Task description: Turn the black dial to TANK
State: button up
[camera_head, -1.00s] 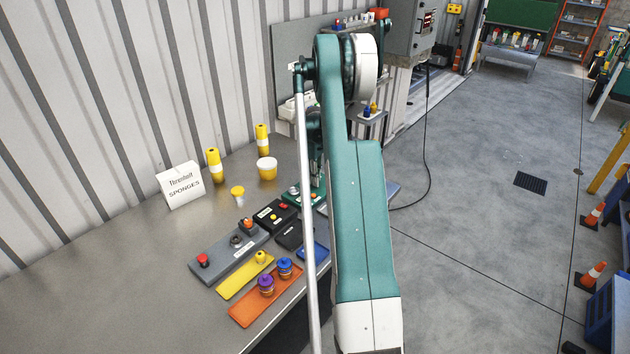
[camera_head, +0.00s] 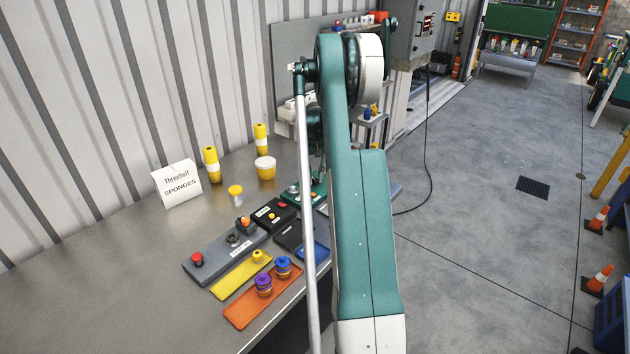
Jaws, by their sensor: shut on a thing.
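My arm stands in the middle of the head view and covers the area in front of it. My gripper is hidden behind the arm, so its hold cannot be seen. No dial marked TANK can be read. A small dark round knob (camera_head: 233,239) sits on a long grey panel (camera_head: 213,255) on the bench, between a red button (camera_head: 197,259) and an orange-topped part (camera_head: 244,224). I cannot tell whether this is the black dial. A green unit (camera_head: 318,191) is partly hidden behind my arm.
A grey cabinet (camera_head: 411,35) stands behind.

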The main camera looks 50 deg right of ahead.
aim_at(315, 179)
jog(key=m+b, duration=0.1)
jog(key=m, duration=0.4)
jog(key=shift+d+m+b, duration=0.1)
jog(key=shift+m+b, duration=0.25)
jog(key=shift+m, duration=0.05)
jog(key=o, duration=0.9)
jog(key=shift+r, duration=0.1)
notch_tip(315, 179, up, 12)
jog(key=shift+f, duration=0.1)
dwell(0.4)
dwell(0.3)
dwell(0.4)
